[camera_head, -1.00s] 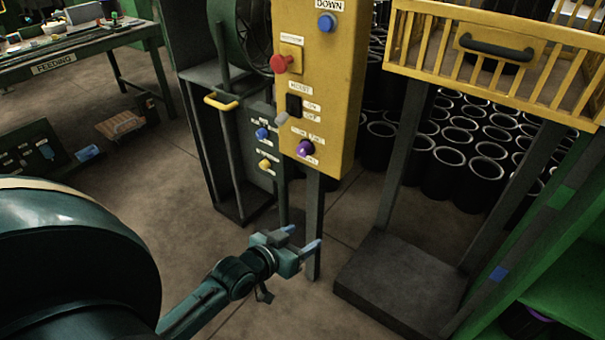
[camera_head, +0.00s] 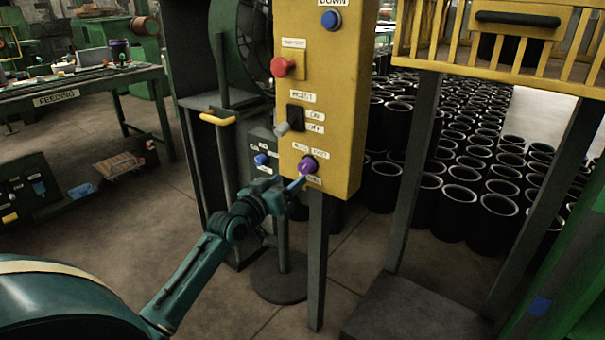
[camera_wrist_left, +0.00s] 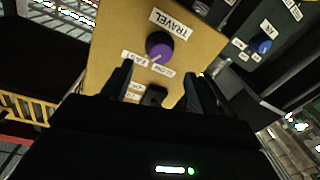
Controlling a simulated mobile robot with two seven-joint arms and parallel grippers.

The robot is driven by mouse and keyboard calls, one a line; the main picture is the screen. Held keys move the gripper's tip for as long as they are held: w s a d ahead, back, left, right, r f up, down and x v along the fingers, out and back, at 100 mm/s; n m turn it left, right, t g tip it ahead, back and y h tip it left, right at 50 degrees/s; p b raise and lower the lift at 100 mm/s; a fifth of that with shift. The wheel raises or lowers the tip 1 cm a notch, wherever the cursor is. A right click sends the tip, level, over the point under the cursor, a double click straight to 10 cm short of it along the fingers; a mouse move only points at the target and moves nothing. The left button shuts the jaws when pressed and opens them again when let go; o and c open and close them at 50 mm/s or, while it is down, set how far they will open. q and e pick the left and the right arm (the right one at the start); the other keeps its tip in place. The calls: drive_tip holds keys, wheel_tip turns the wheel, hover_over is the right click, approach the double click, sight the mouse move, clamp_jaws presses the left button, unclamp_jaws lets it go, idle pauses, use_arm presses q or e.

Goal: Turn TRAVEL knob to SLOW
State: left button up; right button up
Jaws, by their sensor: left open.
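The TRAVEL knob (camera_head: 307,165) is a purple round knob low on the yellow control panel (camera_head: 345,110). In the left wrist view the knob (camera_wrist_left: 159,47) faces me, with the TRAVEL label (camera_wrist_left: 171,22) beside it. The FAST label (camera_wrist_left: 134,59) is left of the knob and the SLOW label (camera_wrist_left: 164,71) is below it. A pale mark shows on the knob's lower edge; its exact setting is hard to tell. My left gripper (camera_head: 295,190) is open and empty at the panel's lower edge. In the wrist view its fingers (camera_wrist_left: 155,84) are spread, with the knob ahead between them.
The HOIST switch (camera_head: 295,118), a red button (camera_head: 283,67) and a blue DOWN button (camera_head: 331,19) sit above the knob. A smaller grey box (camera_head: 262,150) with a blue knob stands left. A yellow railing (camera_head: 480,45) and black sleeves (camera_head: 460,200) are right.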

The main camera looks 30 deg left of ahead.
sight(303, 169)
use_arm(q)
drive_tip(key=w+b, duration=0.1)
drive_tip(key=w, duration=0.5)
drive_tip(key=shift+w+f, duration=0.1)
drive_tip(key=shift+w, duration=0.3)
drive_tip(key=shift+w+b, duration=0.3)
drive_tip(key=shift+w, duration=0.15)
use_arm(e)
drive_tip(key=shift+w+a+f+n, duration=0.1)
drive_tip(key=shift+a+f+n, duration=0.1)
drive_tip(key=shift+f, duration=0.3)
drive_tip(key=shift+w+a+f+n, duration=0.1)
drive_tip(key=shift+a+f+n, duration=0.1)
drive_tip(key=shift+f, duration=0.3)
use_arm(q)
drive_tip(key=shift+c, duration=0.6)
